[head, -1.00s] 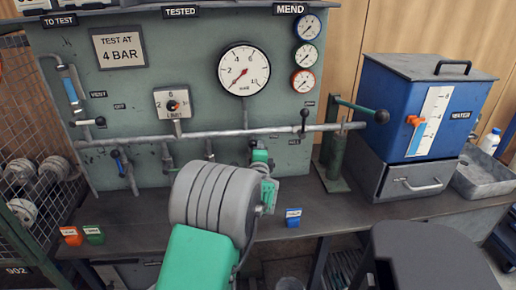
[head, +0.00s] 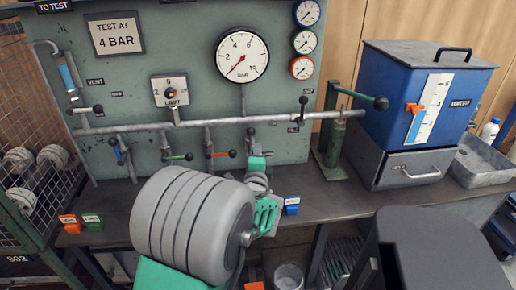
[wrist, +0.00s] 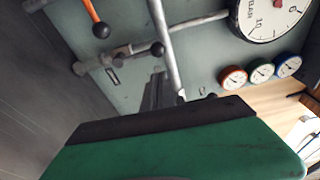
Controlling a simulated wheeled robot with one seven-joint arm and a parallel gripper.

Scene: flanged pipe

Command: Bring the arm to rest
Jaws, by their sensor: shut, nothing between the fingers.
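My gripper (head: 257,164) shows in the head view beyond the thick grey part of my arm, above the bench and in front of the green test panel (head: 140,135). It is shut and holds nothing; its fingertips are hard to make out at this size. In the wrist view, the green and black body of my gripper fills the lower part, with the panel's pipe and levers beyond it. I cannot tell the exact gap between my gripper and the panel.
A horizontal pipe (head: 145,127) with several levers crosses the panel under a large gauge (head: 242,54). A green pump with a long handle (head: 360,95) and a blue water tank (head: 402,80) stand to the right.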

